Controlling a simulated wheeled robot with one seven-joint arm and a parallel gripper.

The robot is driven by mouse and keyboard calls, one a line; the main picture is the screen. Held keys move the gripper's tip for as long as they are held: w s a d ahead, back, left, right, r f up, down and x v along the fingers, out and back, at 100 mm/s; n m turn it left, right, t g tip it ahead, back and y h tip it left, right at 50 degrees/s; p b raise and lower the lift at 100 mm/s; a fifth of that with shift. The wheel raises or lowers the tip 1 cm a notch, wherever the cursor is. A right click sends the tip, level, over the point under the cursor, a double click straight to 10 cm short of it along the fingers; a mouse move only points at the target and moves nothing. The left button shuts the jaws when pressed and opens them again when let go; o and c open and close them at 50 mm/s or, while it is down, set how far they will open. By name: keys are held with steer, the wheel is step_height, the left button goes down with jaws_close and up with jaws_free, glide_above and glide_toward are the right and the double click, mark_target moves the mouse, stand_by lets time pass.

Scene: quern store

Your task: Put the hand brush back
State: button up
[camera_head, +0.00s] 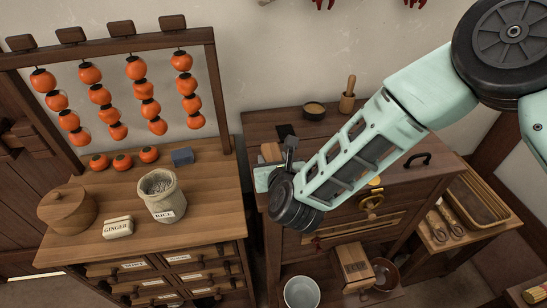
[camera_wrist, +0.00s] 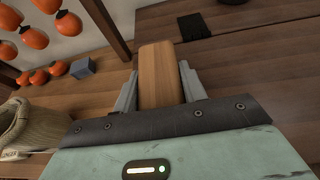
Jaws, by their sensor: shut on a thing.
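My gripper (camera_head: 275,160) is shut on the hand brush (camera_wrist: 160,72), of which a plain brown wooden part shows between the two grey fingers in the wrist view. In the head view only a small piece of brown wood (camera_head: 270,151) shows at the fingers; the arm's wrist hides the rest. The gripper is over the left part of the dark wooden cabinet (camera_head: 330,128). I see no bristles, and I cannot tell whether the brush touches the cabinet top.
A black square (camera_head: 286,130), a dark bowl (camera_head: 314,110) and a mortar with pestle (camera_head: 347,101) are on the cabinet's back. The left counter holds a rice sack (camera_head: 166,205), a blue-grey block (camera_head: 182,156) and a rack of persimmons (camera_head: 134,68). A tray (camera_head: 480,196) is at right.

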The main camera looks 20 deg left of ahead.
steer(key=shift+f, duration=0.25)
steer(key=shift+f+b, duration=0.15)
steer(key=shift+b, duration=0.15)
steer(key=o, duration=1.2)
steer(key=shift+c, duration=0.2)
